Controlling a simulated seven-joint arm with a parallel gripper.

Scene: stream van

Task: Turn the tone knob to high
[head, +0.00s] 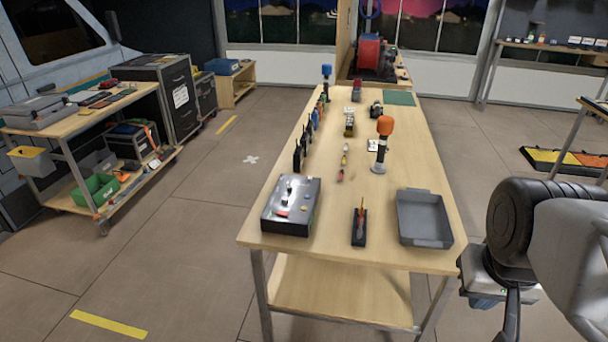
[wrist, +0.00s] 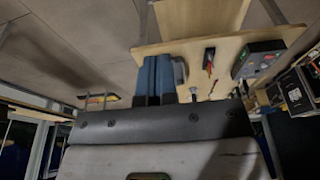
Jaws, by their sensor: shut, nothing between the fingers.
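A black control box (head: 272,222) lies on the near left corner of the wooden table. Its top carries small pale knobs or switches and a red part, too small to tell which is the tone knob or where it points. The box also shows at the right of the wrist view (wrist: 258,60). My gripper (head: 511,322) is at the lower right of the head view, off the table's right side and well apart from the box. In the wrist view its fingers (wrist: 157,80) are together and empty.
A grey tray (head: 425,238) and a dark holder with a red-handled tool (head: 359,232) stand right of the box. An orange-topped microphone (head: 383,142) stands upright behind them. Several dark handheld units (head: 300,152) line the table's left edge. The table front is partly clear.

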